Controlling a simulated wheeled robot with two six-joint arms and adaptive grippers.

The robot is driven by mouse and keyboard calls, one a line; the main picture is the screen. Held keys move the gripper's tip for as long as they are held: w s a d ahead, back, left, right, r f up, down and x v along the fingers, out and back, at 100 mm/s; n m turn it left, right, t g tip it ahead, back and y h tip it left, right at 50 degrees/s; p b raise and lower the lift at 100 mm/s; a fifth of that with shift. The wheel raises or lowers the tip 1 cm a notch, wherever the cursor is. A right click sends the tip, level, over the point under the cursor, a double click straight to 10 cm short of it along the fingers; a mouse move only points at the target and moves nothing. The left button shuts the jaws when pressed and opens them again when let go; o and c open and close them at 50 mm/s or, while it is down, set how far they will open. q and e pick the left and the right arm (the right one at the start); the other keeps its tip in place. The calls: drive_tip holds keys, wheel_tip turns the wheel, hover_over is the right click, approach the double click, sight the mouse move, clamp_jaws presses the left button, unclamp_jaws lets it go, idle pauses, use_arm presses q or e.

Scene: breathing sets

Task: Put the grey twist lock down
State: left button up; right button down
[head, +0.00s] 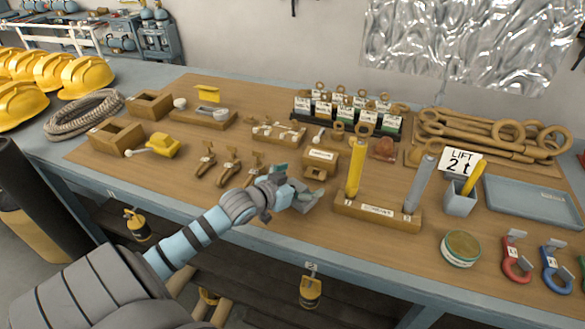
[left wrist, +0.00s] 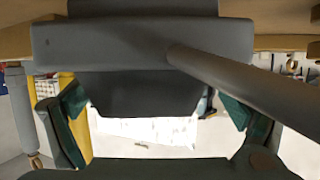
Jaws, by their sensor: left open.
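My left gripper (head: 285,192) reaches over the front of the workbench from the lower left. A grey piece, which looks like the grey twist lock (head: 309,203), is at its fingertips close to the bench top. In the left wrist view the grey twist lock (left wrist: 130,52) fills the space ahead as a grey block, with a rod slanting to the right. The open fingers of the gripper (left wrist: 155,112) stand on either side of its lower part, with gaps showing. I cannot tell whether its underside touches the bench. My right gripper is not in view.
Brown twist-lock-like pieces (head: 229,165) stand left of the gripper. A wooden rack (head: 375,212) with a yellow and a grey upright bar is close on the right. A round tin (head: 461,248) and coloured shackles (head: 516,262) lie further right. Wooden boxes (head: 117,138) stand at the left.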

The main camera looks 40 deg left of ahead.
use_arm(q)
drive_tip(key=p+v, duration=0.5)
drive_tip(key=v, duration=0.6)
drive_tip(key=shift+s+r, duration=0.2)
drive_tip(key=shift+r, duration=0.05)
